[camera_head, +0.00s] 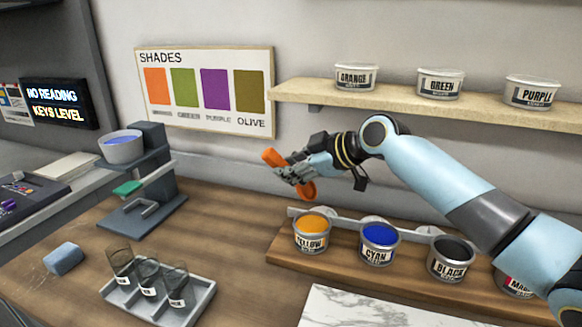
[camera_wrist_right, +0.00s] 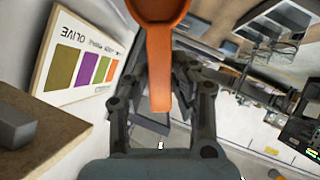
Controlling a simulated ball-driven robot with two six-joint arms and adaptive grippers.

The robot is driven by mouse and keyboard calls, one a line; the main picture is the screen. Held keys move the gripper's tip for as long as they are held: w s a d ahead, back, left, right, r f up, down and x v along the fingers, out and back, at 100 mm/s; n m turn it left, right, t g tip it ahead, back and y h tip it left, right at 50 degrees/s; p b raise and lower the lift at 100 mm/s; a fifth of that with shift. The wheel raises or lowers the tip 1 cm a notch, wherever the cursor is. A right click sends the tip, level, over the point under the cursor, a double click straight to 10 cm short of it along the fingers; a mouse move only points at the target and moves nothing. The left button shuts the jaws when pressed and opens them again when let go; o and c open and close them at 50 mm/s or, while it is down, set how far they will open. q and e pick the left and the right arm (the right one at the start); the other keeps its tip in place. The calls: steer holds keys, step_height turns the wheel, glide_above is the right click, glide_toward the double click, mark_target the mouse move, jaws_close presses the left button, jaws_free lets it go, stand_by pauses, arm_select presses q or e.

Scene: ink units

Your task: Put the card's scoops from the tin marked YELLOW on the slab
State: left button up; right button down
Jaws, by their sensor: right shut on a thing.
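My right gripper (camera_head: 294,174) is shut on an orange scoop (camera_head: 272,157). It holds the scoop in the air above and to the left of the tins. In the right wrist view the scoop (camera_wrist_right: 159,60) stands between the fingers, its bowl cut by the top edge; I cannot tell what the bowl holds. The tin marked YELLOW (camera_head: 311,234), with orange-yellow contents, stands leftmost in the wooden rack. The white marbled slab (camera_head: 350,312) lies in front of the rack, cut by the bottom edge; its visible part is bare. My left gripper is not in view.
Tins marked CYAN (camera_head: 379,243) and BLACK (camera_head: 451,259) stand beside YELLOW, with another partly hidden by my arm. A SHADES card (camera_head: 205,88) hangs on the wall. A tray (camera_head: 199,302) holds dark glasses. A blue block (camera_head: 63,258) and a stand with a bowl (camera_head: 122,148) are left.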

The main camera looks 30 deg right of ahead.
mark_target(306, 198)
steer(key=f+b, duration=0.2)
steer(key=d+f+b, duration=0.1)
steer(key=f+b, duration=0.1)
steer(key=f, duration=0.1)
steer(key=f+b, duration=0.2)
steer(key=shift+s+d+f, duration=0.15)
steer(key=shift+s+f, duration=0.1)
steer(key=shift+s+d+f+b, duration=0.1)
steer(key=shift+d+f+b, duration=0.2)
steer(key=shift+f+b, duration=0.25)
steer(key=shift+r, duration=0.15)
step_height(306, 198, up, 7)
steer(key=p, duration=0.5)
steer(key=shift+r, duration=0.1)
